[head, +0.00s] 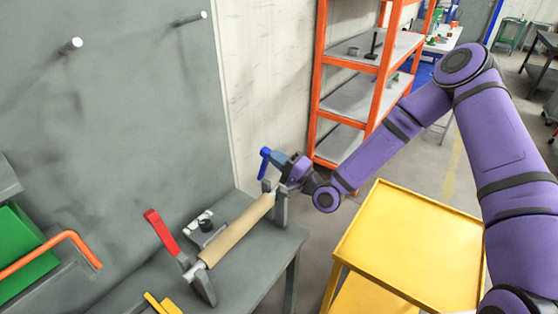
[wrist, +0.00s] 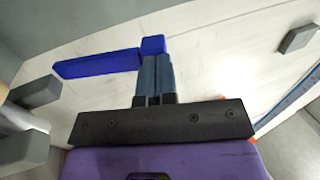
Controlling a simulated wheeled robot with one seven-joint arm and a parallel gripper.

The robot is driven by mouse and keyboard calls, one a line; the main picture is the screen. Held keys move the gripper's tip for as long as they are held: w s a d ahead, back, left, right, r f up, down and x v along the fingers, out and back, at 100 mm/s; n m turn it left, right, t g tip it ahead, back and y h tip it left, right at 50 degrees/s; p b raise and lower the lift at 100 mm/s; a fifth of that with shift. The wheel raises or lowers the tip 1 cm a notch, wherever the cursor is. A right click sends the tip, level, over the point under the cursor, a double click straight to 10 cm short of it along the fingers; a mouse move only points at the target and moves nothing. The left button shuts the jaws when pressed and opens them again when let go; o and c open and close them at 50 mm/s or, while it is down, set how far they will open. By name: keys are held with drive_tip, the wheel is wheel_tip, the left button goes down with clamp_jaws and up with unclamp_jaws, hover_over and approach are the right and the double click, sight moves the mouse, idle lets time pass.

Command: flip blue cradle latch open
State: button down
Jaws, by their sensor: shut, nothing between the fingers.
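The blue latch (head: 265,160) stands raised, tilted slightly, above the far cradle (head: 281,208) on the grey bench. In the wrist view its blue bar (wrist: 95,64) runs left from a blue end block (wrist: 153,45). My gripper (head: 277,157) is shut and empty, right at the latch. In the wrist view its closed fingertips (wrist: 158,60) lie against or just in front of the blue end block; I cannot tell if they touch. The latch's pivot is hidden behind my gripper in the head view.
A tan roller (head: 238,230) lies across the far and near cradles (head: 201,285). A red latch (head: 160,231) stands raised at the near cradle. A grey wall panel with pegs (head: 70,46) is to the left. A yellow cart (head: 400,245) and orange shelf (head: 318,75) stand to the right.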

sight(268, 149)
drive_tip(key=w+a+g+h, duration=0.1)
drive_tip(key=w+a+r+g+h, duration=0.1)
drive_tip(key=a+h, duration=0.1)
drive_tip(key=shift+w+a+r+g+h, duration=0.3)
drive_tip(key=shift+w+g, duration=0.1)
drive_tip(key=shift+w+a+f+g+h, duration=0.15)
drive_tip(key=shift+w+a+g+h, duration=0.5)
drive_tip(key=shift+w+a, duration=0.5)
drive_tip(key=shift+s+a, duration=0.1)
drive_tip(key=shift+s, duration=0.05)
